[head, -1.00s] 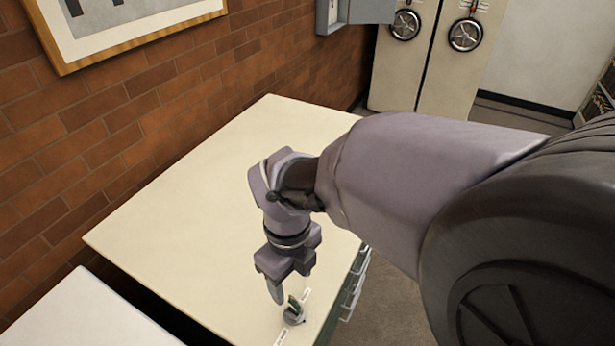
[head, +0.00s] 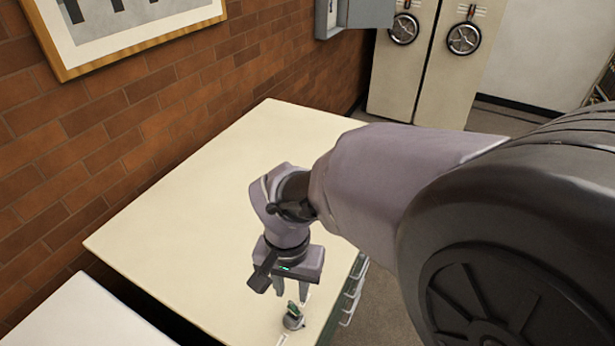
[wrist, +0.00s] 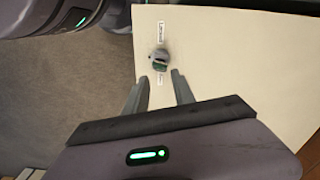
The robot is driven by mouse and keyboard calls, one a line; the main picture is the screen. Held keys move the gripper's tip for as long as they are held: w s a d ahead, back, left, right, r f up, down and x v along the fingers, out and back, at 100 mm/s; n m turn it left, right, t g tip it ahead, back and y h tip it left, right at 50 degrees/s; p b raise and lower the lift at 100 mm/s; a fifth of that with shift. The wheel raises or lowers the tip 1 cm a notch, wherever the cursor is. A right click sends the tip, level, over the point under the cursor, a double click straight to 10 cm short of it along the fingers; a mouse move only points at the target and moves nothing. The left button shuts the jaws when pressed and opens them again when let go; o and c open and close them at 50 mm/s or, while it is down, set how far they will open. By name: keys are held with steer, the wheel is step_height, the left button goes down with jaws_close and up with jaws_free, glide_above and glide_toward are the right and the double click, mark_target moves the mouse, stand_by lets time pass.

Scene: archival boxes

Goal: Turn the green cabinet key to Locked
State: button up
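The green key (head: 293,310) stands in a round grey lock base on the cream cabinet top (head: 220,200), near its front right corner. In the wrist view the key (wrist: 159,63) shows between two small white labels, one above it (wrist: 160,32) and one below; their words are too small to read surely. My gripper (head: 291,297) is above and just behind the key in the head view. Its two fingers are apart with nothing between them; in the wrist view the open fingertips (wrist: 164,76) lie just below the key, apart from it.
A brick wall with a framed picture (head: 130,30) runs along the left. A white surface (head: 80,315) is at the lower left. Pale cabinets with wheel handles (head: 464,38) stand at the back. Drawer handles (head: 352,300) stick out on the cabinet's right side. Most of the top is clear.

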mark_target(293, 307)
steer(key=n, duration=0.2)
steer(key=n+p, duration=0.1)
steer(key=n, duration=0.1)
steer(key=n+p, duration=0.1)
steer(key=n, duration=0.1)
steer(key=shift+r, duration=0.4)
steer(key=n+p, duration=0.2)
steer(key=n, duration=0.4)
step_height(293, 307, down, 9)
steer(key=b, duration=0.7)
steer(key=shift+r, duration=0.2)
jaws_close()
